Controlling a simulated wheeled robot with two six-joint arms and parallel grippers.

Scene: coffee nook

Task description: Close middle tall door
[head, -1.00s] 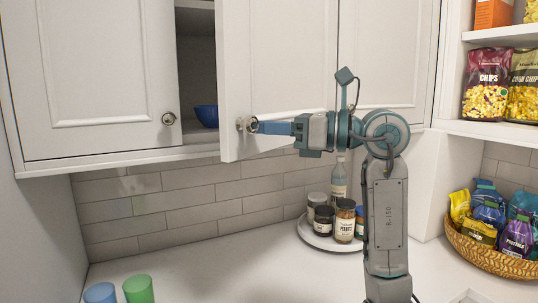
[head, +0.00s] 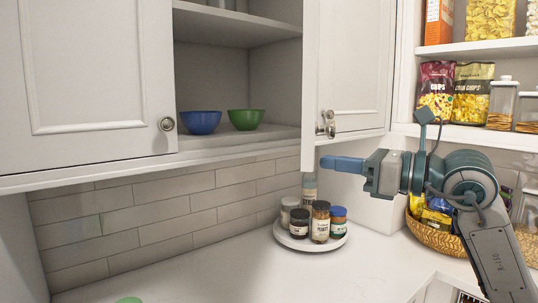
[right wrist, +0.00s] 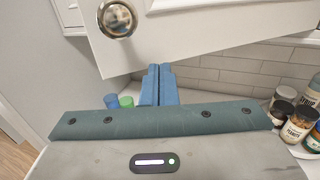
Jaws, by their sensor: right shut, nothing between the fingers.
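The middle tall door (head: 310,85) stands open, swung out so that I see it nearly edge-on in the head view. Its inside shelves show to its left. Its knob (head: 320,130) is near its lower end, in front of the closed right door. My right gripper (head: 325,162) is shut and empty. In the head view its blue fingertips are just below the knob and right of the door's lower corner; I cannot tell if they touch it. In the right wrist view the shut fingers (right wrist: 160,72) overlap the bottom edge of a white door with a round knob (right wrist: 117,18). My left gripper is not in view.
A blue bowl (head: 200,122) and a green bowl (head: 246,119) stand inside the open cabinet. The left door (head: 85,70) is closed. Jars stand on a round tray (head: 290,241) on the counter below. Snack shelves and a basket (head: 432,236) are at the right.

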